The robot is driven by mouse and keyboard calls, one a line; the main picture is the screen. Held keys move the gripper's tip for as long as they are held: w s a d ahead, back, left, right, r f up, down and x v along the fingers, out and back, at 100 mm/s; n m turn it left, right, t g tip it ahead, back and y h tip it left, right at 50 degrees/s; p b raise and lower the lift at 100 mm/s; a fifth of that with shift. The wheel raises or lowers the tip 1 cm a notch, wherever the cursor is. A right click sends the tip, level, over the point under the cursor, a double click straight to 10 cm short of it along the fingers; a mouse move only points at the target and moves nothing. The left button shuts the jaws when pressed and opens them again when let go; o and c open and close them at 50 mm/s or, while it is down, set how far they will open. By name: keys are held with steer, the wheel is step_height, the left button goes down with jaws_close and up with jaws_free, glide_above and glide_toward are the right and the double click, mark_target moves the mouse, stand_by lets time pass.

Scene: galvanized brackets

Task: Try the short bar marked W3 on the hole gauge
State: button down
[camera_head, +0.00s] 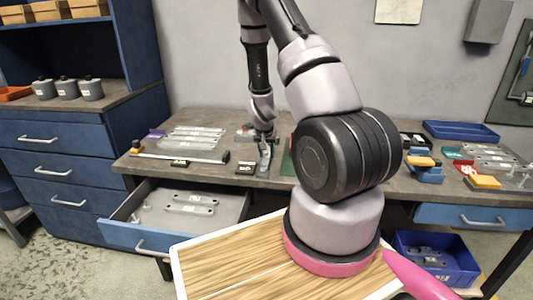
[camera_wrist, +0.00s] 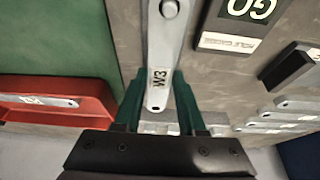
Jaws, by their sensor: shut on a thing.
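The short bar marked W3 (camera_wrist: 158,60) is a pale grey metal strip with rounded ends. My gripper (camera_wrist: 158,100) is shut on it near the marked end, one dark green finger on each side. A round raised feature shows at the bar's far end; I cannot tell whether it is a gauge pin through a hole. A black GO sign (camera_wrist: 252,12) with a small label, apparently the hole gauge's, lies beside the bar. In the head view my gripper (camera_head: 264,140) is low over the bench, with the bar (camera_head: 265,158) below it. The gauge's body is not clearly visible.
Several bars (camera_head: 197,138) lie at the bench's left. A green mat (camera_wrist: 50,35) and a red tray (camera_wrist: 95,100) holding a bar are close beside my gripper. An open drawer (camera_head: 150,240) with bars juts out at front left. My arm hides the bench's middle.

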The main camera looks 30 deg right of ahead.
stand_by(0.9)
steer(key=shift+c, duration=2.1)
jaws_free()
steer(key=shift+r, duration=0.1)
steer(key=v, duration=1)
steer(key=shift+r, duration=0.3)
steer(key=shift+s+a, duration=0.1)
